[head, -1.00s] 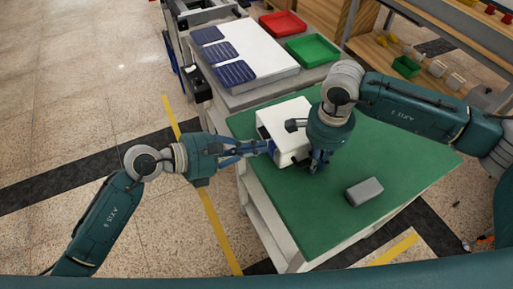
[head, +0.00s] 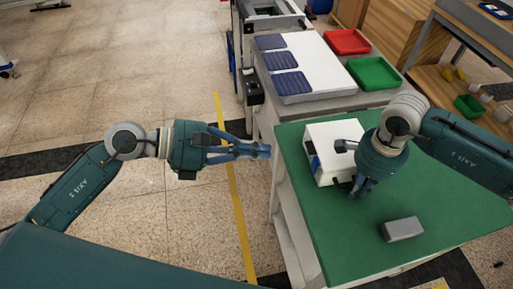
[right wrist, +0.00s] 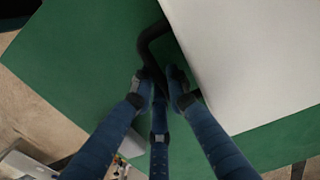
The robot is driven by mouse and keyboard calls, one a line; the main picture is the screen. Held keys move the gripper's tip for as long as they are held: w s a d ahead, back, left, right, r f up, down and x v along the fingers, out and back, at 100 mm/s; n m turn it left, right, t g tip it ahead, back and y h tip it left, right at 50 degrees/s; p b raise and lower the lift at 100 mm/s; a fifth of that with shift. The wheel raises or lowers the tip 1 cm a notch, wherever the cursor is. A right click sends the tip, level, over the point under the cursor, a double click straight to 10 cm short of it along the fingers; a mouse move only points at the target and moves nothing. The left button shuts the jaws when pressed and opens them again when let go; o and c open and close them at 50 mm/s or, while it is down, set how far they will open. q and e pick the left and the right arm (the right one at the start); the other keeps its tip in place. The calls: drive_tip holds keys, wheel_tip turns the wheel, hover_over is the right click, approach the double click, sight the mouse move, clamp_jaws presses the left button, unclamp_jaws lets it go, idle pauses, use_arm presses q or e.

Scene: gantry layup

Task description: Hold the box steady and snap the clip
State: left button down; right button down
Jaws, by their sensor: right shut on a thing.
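The white box (head: 326,133) sits on the green mat (head: 335,235). A dark patch with a little blue shows on its left side. My left gripper (head: 266,151) is left of the box, clear of it and of the table edge, with nothing in it; its fingers lie close together, and I cannot tell how far apart the tips are. My right gripper (head: 360,192) points down at the box's near right side. In the right wrist view, its fingertips (right wrist: 160,88) close on a black bent piece (right wrist: 147,48), seemingly the clip, beside the white box (right wrist: 250,60). The fingers hide its lower end.
A grey block (head: 402,229) lies on the mat near the right gripper. Behind stand a white panel with blue cells (head: 325,62), a red tray (head: 347,42) and a green tray (head: 374,73).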

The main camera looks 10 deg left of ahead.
idle(0.4)
drive_tip(key=c, duration=1.6)
unclamp_jaws()
drive_tip(key=shift+c, duration=0.2)
